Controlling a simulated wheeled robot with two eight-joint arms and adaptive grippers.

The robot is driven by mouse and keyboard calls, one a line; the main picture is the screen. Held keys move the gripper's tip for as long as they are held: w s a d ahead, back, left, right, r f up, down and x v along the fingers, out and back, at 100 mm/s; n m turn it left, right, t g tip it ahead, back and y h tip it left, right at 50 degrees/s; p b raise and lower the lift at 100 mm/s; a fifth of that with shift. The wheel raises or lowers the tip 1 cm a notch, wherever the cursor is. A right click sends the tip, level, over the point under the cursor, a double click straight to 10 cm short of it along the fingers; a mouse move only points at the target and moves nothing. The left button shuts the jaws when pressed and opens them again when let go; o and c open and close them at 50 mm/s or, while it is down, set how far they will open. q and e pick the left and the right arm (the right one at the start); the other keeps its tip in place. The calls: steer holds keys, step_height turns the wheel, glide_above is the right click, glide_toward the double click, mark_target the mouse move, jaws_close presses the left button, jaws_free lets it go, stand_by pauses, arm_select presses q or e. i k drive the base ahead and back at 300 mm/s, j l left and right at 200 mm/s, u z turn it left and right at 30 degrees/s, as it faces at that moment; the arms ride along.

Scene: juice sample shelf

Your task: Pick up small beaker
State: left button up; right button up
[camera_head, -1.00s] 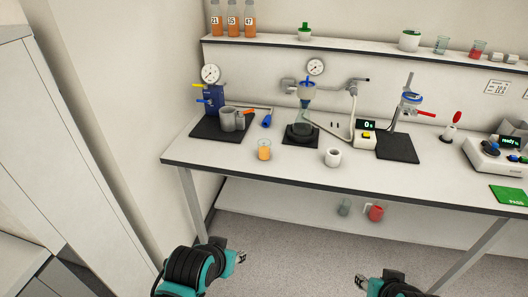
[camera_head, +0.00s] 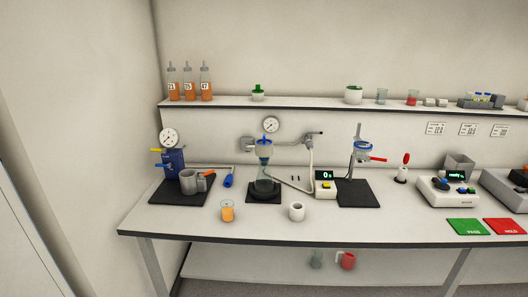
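A small clear beaker with orange liquid (camera_head: 228,211) stands upright near the front edge of the bench (camera_head: 350,232), left of a white cup (camera_head: 296,211). On the upper shelf stand an empty-looking clear beaker (camera_head: 382,96) and a beaker with red contents (camera_head: 412,98). On the low shelf under the bench are a clear vessel (camera_head: 316,259) and a red vessel (camera_head: 348,261). I cannot tell which one is the small beaker meant. Neither of my grippers shows in the head view.
A blue pump with a gauge (camera_head: 173,163), a flask on a dark mat (camera_head: 264,188) and a stand on a black mat (camera_head: 358,193) line the bench. Green (camera_head: 467,227) and red (camera_head: 505,227) pads lie at right. Bottles (camera_head: 189,85) stand on the upper shelf (camera_head: 310,103).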

mark_target(227, 211)
steer(key=i+j+u, duration=0.25)
steer(key=i+j, duration=0.15)
steer(key=i+j+u, duration=0.3)
steer(key=i, duration=0.25)
